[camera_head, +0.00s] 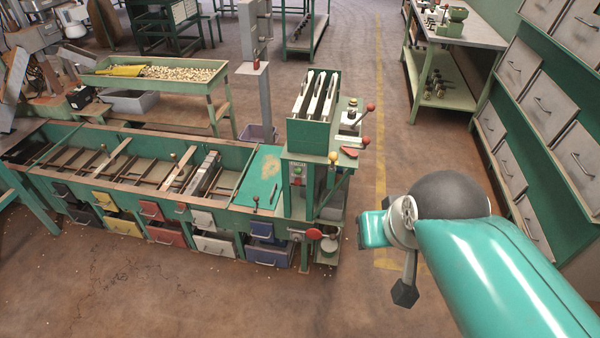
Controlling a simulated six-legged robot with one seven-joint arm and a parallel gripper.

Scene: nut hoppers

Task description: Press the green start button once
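A small control box (298,172) is set in the green machine frame at the right end of the long hopper bench. It carries a small green spot that looks like the green start button (298,169), with red close by. It is too small to tell whether the button is pressed. I see no gripper fingers in this view. A teal and grey limb of mine is at the lower right, apart from the bench.
The long bench (130,135) has coloured drawers below. Levers with red knobs (370,107) and a yellow knob stick out near the control box. A nut table (150,62) stands behind. Drawer cabinets (545,100) line the right. The floor in front is clear.

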